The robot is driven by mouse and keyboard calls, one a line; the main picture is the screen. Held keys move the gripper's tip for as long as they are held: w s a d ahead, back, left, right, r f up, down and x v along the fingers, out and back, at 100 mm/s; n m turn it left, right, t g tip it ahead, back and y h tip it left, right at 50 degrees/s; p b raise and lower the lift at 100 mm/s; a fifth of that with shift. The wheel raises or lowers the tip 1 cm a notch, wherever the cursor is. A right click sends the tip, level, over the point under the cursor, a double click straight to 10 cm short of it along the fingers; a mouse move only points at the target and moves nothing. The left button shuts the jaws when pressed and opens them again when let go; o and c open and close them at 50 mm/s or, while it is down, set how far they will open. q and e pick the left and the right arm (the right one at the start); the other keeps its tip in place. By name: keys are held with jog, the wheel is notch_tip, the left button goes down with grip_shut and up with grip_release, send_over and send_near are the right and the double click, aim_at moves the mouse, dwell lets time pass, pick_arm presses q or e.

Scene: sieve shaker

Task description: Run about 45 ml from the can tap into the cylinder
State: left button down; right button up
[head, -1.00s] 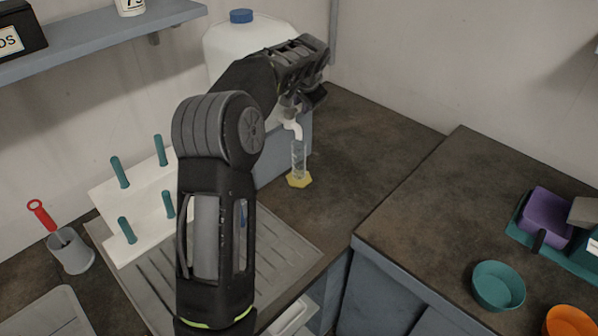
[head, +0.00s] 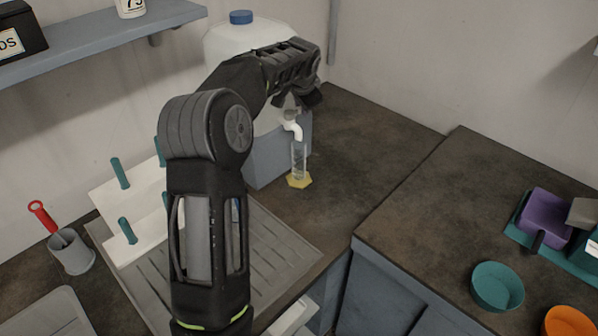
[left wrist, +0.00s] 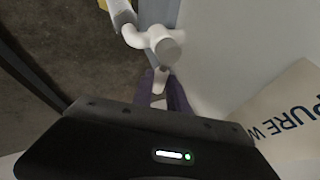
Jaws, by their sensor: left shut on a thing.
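The white can (head: 224,45) with a blue cap stands on a blue-grey block at the back, partly hidden by my left arm. Its white tap (head: 292,127) points down over the clear measuring cylinder (head: 299,158), which stands upright on a yellow six-sided foot. The tap also shows in the left wrist view (left wrist: 152,38). My left gripper (head: 290,104) is at the tap. In the left wrist view its dark fingers (left wrist: 161,92) are shut on the white tap lever (left wrist: 161,76). I cannot make out a stream or the level in the cylinder. My right gripper is out of view.
A white peg rack (head: 142,195) and a grey draining tray (head: 275,240) lie left of the cylinder. A red-handled tool stands in a grey cup (head: 72,253). Teal (head: 497,286) and orange (head: 570,322) bowls are at right. The counter right of the cylinder is clear.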

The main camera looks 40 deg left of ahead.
pick_arm(q)
jog(key=shift+s+d+m+t+h+p, duration=0.15)
jog(key=shift+m+h+p, duration=0.1)
jog(key=shift+m, duration=0.15)
jog(key=shift+d+m+t+h+p, duration=0.1)
jog(key=shift+m+t+h+p, duration=0.1)
jog(key=shift+m, duration=0.2)
jog(key=shift+f, duration=0.1)
dwell(1.7)
jog(key=shift+a+n+g+y, duration=0.3)
jog(key=shift+n+g+y, duration=0.15)
jog(key=shift+n, duration=0.45)
jog(key=shift+b, duration=0.3)
